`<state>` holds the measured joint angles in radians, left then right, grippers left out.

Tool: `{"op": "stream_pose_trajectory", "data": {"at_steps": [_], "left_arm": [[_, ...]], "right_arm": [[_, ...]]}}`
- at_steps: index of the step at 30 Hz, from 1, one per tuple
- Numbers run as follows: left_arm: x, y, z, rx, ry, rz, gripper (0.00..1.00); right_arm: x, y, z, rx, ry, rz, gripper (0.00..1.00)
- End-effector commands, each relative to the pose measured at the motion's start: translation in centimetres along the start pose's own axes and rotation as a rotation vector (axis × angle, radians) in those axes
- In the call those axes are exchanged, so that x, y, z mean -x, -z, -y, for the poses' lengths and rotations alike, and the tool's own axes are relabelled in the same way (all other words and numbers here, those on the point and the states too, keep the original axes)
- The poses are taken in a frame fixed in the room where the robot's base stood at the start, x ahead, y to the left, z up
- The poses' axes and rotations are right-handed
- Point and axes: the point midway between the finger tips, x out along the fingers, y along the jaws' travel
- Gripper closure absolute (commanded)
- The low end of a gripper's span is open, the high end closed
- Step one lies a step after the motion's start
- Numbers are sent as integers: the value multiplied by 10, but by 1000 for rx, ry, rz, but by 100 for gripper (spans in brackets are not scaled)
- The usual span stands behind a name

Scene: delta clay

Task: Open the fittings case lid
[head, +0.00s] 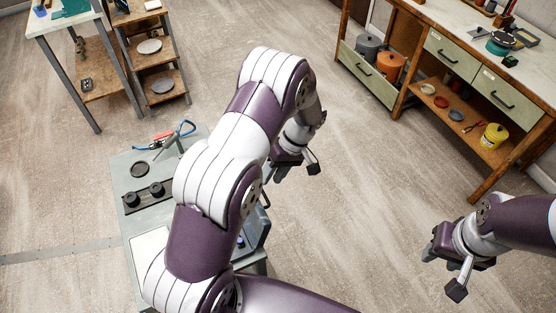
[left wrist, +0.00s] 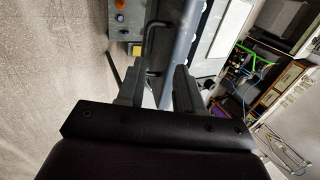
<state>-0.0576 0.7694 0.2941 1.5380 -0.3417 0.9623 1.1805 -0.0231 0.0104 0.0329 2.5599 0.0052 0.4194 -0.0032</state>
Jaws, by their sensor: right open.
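A blue-grey box-like thing (head: 257,228), which looks like the fittings case, stands at the right side of the grey cart (head: 128,222). My left arm hides much of it, and small blue parts show beside its panel. I cannot tell how its lid stands. My left gripper (head: 292,172) is beyond the case, past the cart's right edge. In the left wrist view my left gripper's fingers (left wrist: 155,82) are apart. A grey bar-like edge (left wrist: 184,45) shows between and beyond them; contact cannot be told. My right gripper (head: 445,272) is open and empty over the floor at the right.
The cart also carries black round parts (head: 145,195), a black disc (head: 140,169) and a tool with a blue cord (head: 187,128). A wooden workbench (head: 475,85) with drawers stands at the upper right. Shelves (head: 155,85) stand at the upper left. The floor between is clear.

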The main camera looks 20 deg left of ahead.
Motion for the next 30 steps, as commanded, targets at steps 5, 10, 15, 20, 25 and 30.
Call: {"op": "stream_pose_trajectory", "data": {"at_steps": [5,10,15,20,25,30], "left_arm": [[45,0,6,-1,0,1,64],[50,0,3,1,0,1,64],[48,0,2,1,0,1,64],[48,-1,2,-6,-5,1,84],[58,-23,19,-231,-161,-11,100],[59,-73,64,-592,-391,-142,100]], "right_arm": [[54,6,0,0,0,0,57],[64,7,0,0,0,1,57],[62,7,0,0,0,1,57],[60,7,0,0,0,1,57],[20,2,0,0,0,1,57],[-25,-3,0,0,0,2,57]]}}
